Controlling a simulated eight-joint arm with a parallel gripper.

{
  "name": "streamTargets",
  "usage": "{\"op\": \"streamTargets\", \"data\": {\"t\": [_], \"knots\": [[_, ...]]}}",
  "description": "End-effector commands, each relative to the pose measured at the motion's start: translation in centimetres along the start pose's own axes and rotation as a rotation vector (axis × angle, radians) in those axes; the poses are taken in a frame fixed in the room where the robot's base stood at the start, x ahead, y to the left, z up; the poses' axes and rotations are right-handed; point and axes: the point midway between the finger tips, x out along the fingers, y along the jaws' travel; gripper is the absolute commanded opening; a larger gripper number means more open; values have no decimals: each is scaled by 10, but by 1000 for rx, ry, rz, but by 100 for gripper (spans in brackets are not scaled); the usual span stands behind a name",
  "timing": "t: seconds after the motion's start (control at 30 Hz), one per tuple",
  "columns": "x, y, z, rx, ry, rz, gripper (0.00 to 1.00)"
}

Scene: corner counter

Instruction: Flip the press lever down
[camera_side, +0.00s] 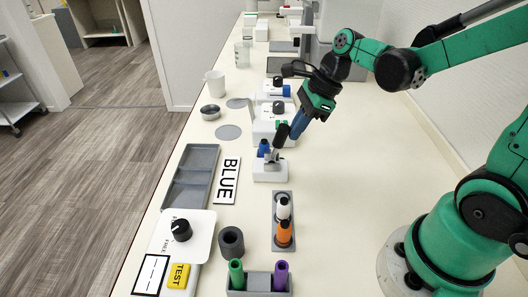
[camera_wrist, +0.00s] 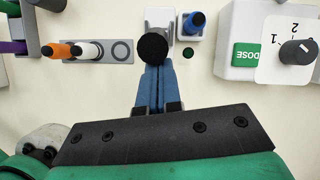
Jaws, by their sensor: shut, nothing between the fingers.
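The press (camera_side: 270,172) has a white base, and its lever ends in a black knob (camera_side: 282,132). In the side view the lever stands tilted up from the base toward my gripper. In the wrist view the black knob (camera_wrist: 152,47) lies right at my fingertips, in front of part of the press (camera_wrist: 158,18). My gripper (camera_side: 295,136) has blue fingers that are shut, with nothing seen between them. It also shows in the wrist view (camera_wrist: 153,64). The tips are at or very close to the knob; I cannot tell if they touch it.
A blue peg (camera_wrist: 195,22) stands beside the lever. A white dosing box (camera_wrist: 248,40) with a green DOSE button and a dial is to the right. A grey holder (camera_side: 275,238) carries white and orange pieces. A grey tray (camera_side: 190,178) lies left. The right counter is clear.

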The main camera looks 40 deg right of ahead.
Motion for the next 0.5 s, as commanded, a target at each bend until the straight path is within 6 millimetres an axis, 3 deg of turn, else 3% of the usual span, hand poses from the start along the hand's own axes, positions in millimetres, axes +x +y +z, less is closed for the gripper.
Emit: {"op": "streamTargets", "data": {"t": [0.37,0.5], "knots": [[3,-6,34,11,349,69,0],[6,-8,42,16,345,68,0]]}}
